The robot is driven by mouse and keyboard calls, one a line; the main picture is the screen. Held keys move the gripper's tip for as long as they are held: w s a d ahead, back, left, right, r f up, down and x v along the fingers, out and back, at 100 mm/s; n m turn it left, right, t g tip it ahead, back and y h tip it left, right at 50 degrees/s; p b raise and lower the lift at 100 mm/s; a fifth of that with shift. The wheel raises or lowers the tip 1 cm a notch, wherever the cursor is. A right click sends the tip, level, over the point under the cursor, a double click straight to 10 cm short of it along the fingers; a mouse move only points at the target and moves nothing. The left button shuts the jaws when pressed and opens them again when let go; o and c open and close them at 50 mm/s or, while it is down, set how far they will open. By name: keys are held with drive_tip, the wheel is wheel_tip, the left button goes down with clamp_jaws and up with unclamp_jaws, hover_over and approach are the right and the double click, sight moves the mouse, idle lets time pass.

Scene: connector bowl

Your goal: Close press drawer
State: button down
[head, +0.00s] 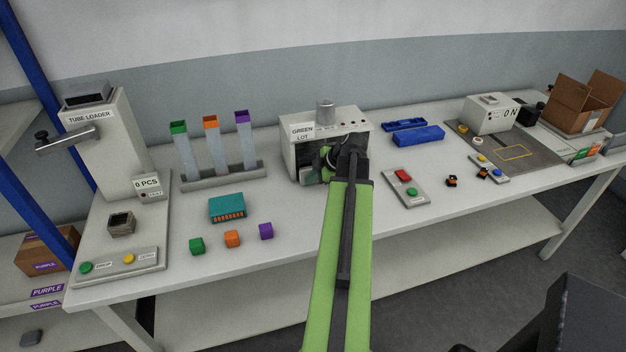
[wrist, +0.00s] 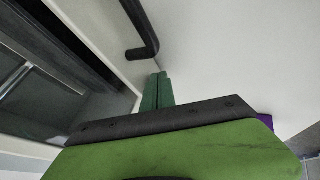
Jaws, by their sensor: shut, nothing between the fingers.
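The press (head: 294,151) is a pale grey box with a "GREEN LOT" label, at the middle back of the table in the head view. My gripper (head: 330,160) is at the press's front, and my wrist and arm hide part of that front. In the wrist view, the two green fingers of my gripper (wrist: 157,91) are together and hold nothing. A black bent bar (wrist: 147,38) ends just beyond the fingertips; I cannot tell whether they touch. A dark framed opening (wrist: 45,85) is at the left of the wrist view. How far the drawer is out is unclear.
A red and green button box (head: 405,188) lies right of the press, with blue trays (head: 418,136) behind it. A tube rack (head: 222,178) and a teal connector block (head: 227,208) are to the left. The front table strip below the press is mostly clear.

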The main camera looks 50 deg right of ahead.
drive_tip(key=shift+w+d, duration=0.45)
drive_tip(key=shift+w, duration=0.2)
drive_tip(key=shift+w+d, duration=0.45)
drive_tip(key=shift+w, duration=0.15)
drive_tip(key=shift+r, duration=0.1)
drive_tip(key=shift+s+a, duration=1.05)
drive_tip(key=shift+s, duration=0.2)
drive_tip(key=shift+s+a+r+p, duration=0.2)
drive_tip(key=shift+s+r+p, duration=0.15)
drive_tip(key=shift+s, duration=0.15)
drive_tip(key=shift+s+a+r+p, duration=0.15)
drive_tip(key=shift+s+r+p, duration=0.15)
drive_tip(key=shift+s, duration=0.2)
drive_tip(key=p+v, duration=0.6)
drive_tip(key=v, duration=0.2)
drive_tip(key=shift+p, duration=0.4)
drive_tip(key=shift+s+d, duration=0.15)
drive_tip(key=shift+s, duration=0.05)
